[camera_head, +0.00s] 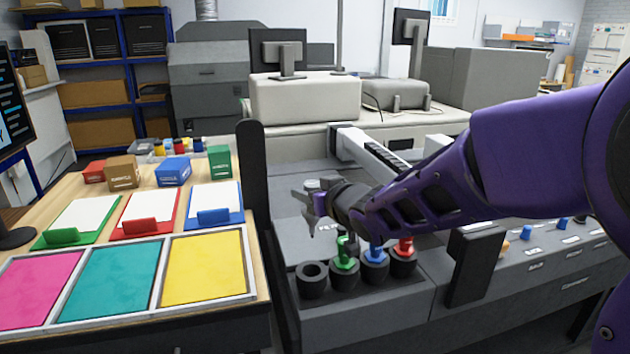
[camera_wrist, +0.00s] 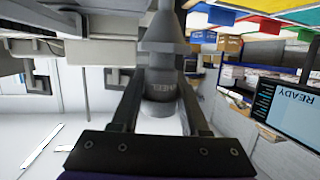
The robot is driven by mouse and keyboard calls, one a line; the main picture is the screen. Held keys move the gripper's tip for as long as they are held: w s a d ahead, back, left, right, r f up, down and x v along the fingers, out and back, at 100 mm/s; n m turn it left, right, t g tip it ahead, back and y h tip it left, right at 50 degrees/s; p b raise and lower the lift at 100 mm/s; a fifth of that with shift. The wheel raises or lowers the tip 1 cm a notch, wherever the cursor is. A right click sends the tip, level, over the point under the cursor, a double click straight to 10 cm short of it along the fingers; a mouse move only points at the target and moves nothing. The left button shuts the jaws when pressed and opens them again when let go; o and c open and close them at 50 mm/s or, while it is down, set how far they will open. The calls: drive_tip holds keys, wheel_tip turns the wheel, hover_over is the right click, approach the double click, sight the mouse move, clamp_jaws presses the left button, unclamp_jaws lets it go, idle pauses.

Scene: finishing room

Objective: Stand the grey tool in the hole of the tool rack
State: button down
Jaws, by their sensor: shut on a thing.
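My gripper (camera_head: 308,202) is shut on the grey tool (camera_wrist: 164,48), above the machine's grey top and behind the tool rack. In the wrist view, the tool sits between the two fingers (camera_wrist: 163,85), with a flared cone part and a darker lettered band. The tool rack (camera_head: 312,292) is a row of black round holders at the machine's front. Its leftmost hole (camera_head: 312,270) is empty. The other holders bear green (camera_head: 344,255), blue (camera_head: 375,253) and red (camera_head: 404,245) tools.
A dark upright post (camera_head: 254,190) stands between the machine and the wooden table at left. That table bears colour panels (camera_head: 118,280), paper trays (camera_head: 148,216) and small boxes (camera_head: 173,171). A black block (camera_head: 474,265) stands right of the rack.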

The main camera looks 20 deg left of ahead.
sight(313, 233)
drive_tip(key=shift+s+a, duration=0.1)
drive_tip(key=shift+a, duration=0.1)
drive_tip(key=shift+s+f, duration=0.1)
drive_tip(key=shift+f, duration=1.6)
drive_tip(key=shift+f+b, duration=1.35)
drive_tip(key=shift+f, duration=0.15)
drive_tip(key=shift+r, duration=0.2)
drive_tip(key=shift+d, duration=0.15)
drive_tip(key=shift+f+b, duration=1.1)
drive_tip(key=shift+f, duration=0.3)
drive_tip(key=shift+f, duration=0.15)
